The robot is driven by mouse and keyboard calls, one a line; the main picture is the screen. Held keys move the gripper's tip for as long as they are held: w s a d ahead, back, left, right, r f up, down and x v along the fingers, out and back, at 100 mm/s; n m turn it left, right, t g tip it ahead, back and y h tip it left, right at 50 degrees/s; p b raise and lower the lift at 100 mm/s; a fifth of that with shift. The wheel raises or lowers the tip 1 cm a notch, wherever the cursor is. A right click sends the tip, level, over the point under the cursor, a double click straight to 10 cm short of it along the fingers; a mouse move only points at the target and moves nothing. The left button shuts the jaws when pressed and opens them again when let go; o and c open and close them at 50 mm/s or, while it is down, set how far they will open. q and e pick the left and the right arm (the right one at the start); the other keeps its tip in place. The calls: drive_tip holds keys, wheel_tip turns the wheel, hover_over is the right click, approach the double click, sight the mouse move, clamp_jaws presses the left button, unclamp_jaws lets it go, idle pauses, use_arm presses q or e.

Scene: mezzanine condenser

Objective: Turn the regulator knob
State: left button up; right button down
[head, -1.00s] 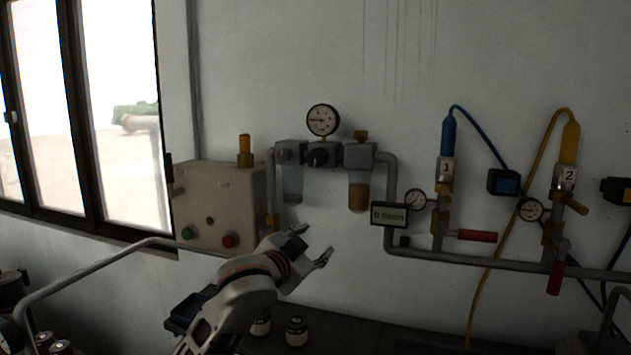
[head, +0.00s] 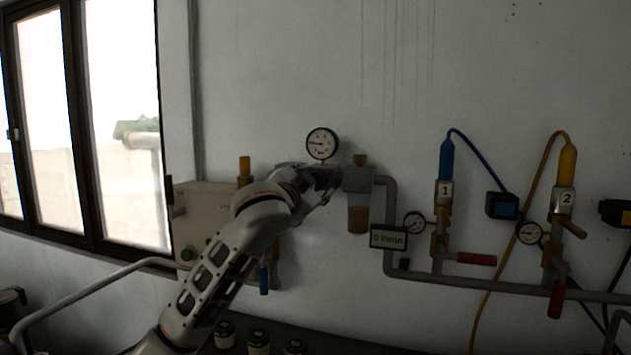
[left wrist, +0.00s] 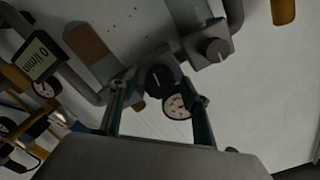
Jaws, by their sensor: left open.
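The regulator's black knob (left wrist: 159,81) shows in the left wrist view, round with a pale line on its face. It lies between the two fingertips of my left gripper (left wrist: 158,84), which is open; I cannot tell whether the fingers touch it. The pressure gauge (left wrist: 177,106) sits beside the knob in that view. In the head view, my left gripper (head: 318,184) is at the regulator just below the gauge (head: 322,143) and hides the knob. My right gripper is not in view.
Another knob (left wrist: 216,50) on a grey block is close by in the wrist view. Valves with red handles (head: 477,259) stand further right. A grey control box (head: 195,210) is left, partly behind my arm.

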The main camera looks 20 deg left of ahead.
use_arm(q)
drive_tip(key=shift+w, duration=0.35)
drive_tip(key=c, duration=1.1)
